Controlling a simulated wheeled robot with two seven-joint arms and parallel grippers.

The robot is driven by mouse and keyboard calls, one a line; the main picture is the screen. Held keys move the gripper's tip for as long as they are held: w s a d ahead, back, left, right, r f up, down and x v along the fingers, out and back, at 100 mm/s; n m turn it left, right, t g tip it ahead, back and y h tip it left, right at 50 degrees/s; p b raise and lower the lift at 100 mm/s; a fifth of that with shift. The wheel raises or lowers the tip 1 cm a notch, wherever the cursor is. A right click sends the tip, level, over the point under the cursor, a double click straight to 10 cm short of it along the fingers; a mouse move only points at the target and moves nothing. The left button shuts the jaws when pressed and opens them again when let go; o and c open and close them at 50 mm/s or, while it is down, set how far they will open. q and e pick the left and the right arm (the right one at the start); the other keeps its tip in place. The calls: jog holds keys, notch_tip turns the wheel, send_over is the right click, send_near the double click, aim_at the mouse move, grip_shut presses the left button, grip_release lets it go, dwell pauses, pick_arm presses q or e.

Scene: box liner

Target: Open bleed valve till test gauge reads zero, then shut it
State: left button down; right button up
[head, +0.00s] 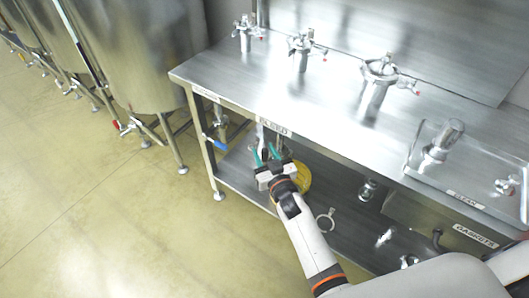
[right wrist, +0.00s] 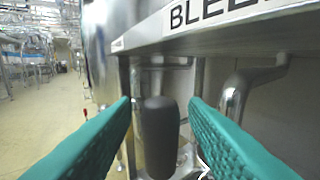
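A BLEED label (head: 275,128) is on the front edge of the steel bench; it also shows in the right wrist view (right wrist: 212,10). My right gripper (head: 265,153) is below that edge with its teal fingers apart. In the right wrist view my right gripper (right wrist: 160,105) has a dark grey upright handle (right wrist: 160,138), likely the bleed valve's, between its open fingers. A gap shows on each side of the handle. The handle's lower end and the valve body are mostly hidden. I cannot make out a gauge reading. My left gripper is not in view.
The steel bench (head: 245,75) carries several valve fittings on top. A yellow round thing (head: 303,177) is partly hidden behind my right gripper, under the bench. A blue handle (head: 216,143) hangs near the left bench leg. Steel tanks (head: 135,50) stand at left; the floor (head: 90,220) before them is clear.

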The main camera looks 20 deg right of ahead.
jog(key=shift+w, duration=0.25)
grip_shut()
